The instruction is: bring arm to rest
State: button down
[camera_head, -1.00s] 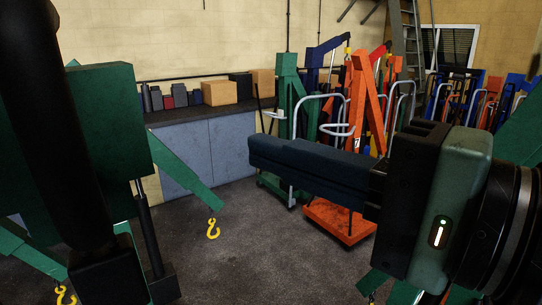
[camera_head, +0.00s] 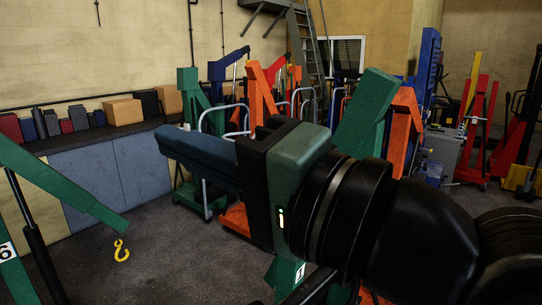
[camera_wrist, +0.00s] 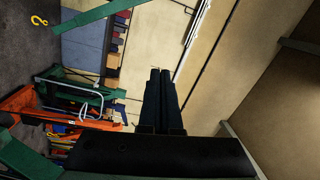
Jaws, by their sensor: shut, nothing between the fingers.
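My gripper (camera_head: 196,152) reaches from the right side to the middle of the head view, its dark fingers pointing left. The green wrist housing with a lit status light is behind the fingers. In the wrist view my gripper (camera_wrist: 159,80) shows two dark fingers lying side by side, shut, with nothing between them. The fingers are in open air and I see no contact with anything. My dark forearm fills the lower right of the head view and hides what is behind it.
A green hoist arm with a yellow hook (camera_head: 121,250) hangs at the left. A grey-blue cabinet (camera_head: 92,178) with boxes stands along the wall. Green and orange cranes (camera_head: 262,95) and a blue one stand behind my gripper.

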jog(key=w+d+n+t+h+b, duration=0.1)
jog(key=w+d+t+h+b, duration=0.15)
jog(key=w+t+h, duration=0.4)
jog(key=s+d+r+n+t+h+b, duration=0.3)
jog(key=s+d+t+h, duration=0.1)
jog(key=s+t+h, duration=0.5)
jog(key=shift+t, duration=0.55)
